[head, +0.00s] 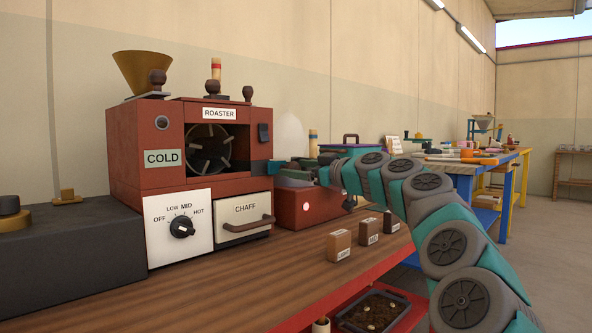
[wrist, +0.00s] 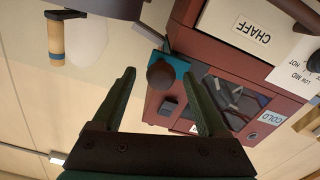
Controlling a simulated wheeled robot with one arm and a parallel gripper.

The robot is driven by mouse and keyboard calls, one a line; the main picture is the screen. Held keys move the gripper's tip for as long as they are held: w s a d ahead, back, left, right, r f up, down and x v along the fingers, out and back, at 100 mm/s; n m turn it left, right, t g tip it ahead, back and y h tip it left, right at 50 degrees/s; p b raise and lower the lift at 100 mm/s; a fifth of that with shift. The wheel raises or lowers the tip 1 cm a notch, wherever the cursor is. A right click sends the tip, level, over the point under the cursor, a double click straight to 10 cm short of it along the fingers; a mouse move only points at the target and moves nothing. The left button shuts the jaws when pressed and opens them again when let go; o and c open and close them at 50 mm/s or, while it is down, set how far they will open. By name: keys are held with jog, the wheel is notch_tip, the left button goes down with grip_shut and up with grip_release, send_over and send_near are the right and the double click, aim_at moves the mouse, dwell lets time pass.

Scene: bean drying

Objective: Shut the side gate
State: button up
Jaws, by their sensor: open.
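The roaster (head: 150,190) is a red-brown machine on the wooden bench, with a dark round opening in its front. In the wrist view, which is turned over, its body (wrist: 185,112) fills the right side. A teal plate (wrist: 180,63) with a dark round knob (wrist: 161,74) stands out at the roaster's side and looks like the side gate. My gripper (wrist: 165,82) is open, with the knob in view between its two green fingers; contact cannot be told. In the head view my gripper (head: 291,174) is at the roaster's right side and hides most of the gate.
The chaff drawer (head: 244,217) and a heat dial (head: 182,227) are on the roaster's front. A red box (head: 304,208) stands right of the roaster, below my gripper. Small labelled blocks (head: 339,245) stand on the bench (head: 215,290). The front of the bench is mostly clear.

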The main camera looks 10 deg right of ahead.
jog(key=v, duration=0.6)
jog(key=shift+s+d, duration=0.25)
jog(key=shift+s, duration=0.05)
